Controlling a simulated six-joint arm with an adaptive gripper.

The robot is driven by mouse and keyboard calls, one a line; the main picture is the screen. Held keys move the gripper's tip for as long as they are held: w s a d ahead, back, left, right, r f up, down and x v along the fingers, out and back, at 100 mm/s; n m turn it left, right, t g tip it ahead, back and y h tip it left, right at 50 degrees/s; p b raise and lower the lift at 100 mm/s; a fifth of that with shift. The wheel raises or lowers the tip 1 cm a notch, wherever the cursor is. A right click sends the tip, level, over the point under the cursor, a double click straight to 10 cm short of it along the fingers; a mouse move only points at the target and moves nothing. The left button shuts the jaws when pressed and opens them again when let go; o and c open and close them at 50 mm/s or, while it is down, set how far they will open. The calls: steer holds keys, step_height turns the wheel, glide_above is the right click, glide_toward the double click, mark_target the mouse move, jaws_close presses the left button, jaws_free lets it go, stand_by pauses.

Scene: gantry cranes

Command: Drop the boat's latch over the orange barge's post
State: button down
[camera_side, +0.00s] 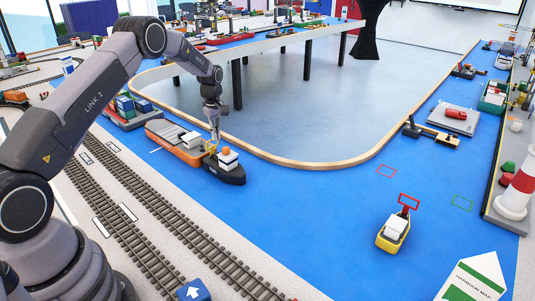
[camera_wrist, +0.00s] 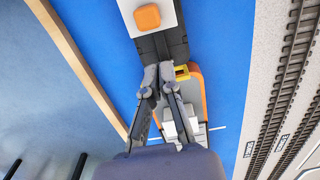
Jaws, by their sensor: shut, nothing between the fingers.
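The orange barge (camera_side: 173,146) floats on the blue water near the tracks, with white and grey boxes on its deck. The dark boat (camera_side: 226,171), with a white and orange cabin, sits just off the barge's right end, nearly in line. In the wrist view the boat (camera_wrist: 172,45) is at the top and the orange barge (camera_wrist: 203,98) below it. A yellow piece (camera_wrist: 182,73) shows where they meet; I cannot tell whether it is latch or post, or whether they are engaged. My gripper (camera_wrist: 158,75) is shut and empty, low above this meeting place, hiding part of it. It also shows in the side view (camera_side: 215,138).
Railway tracks (camera_side: 160,210) run in front of the water. A wooden-edged quay (camera_side: 290,161) curves behind. A container barge (camera_side: 128,112) lies to the left. A yellow boat (camera_side: 393,232) floats far right, with open water between.

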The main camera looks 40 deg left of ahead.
stand_by(0.4)
steer(key=shift+a, duration=7)
steer(key=shift+r, duration=0.1)
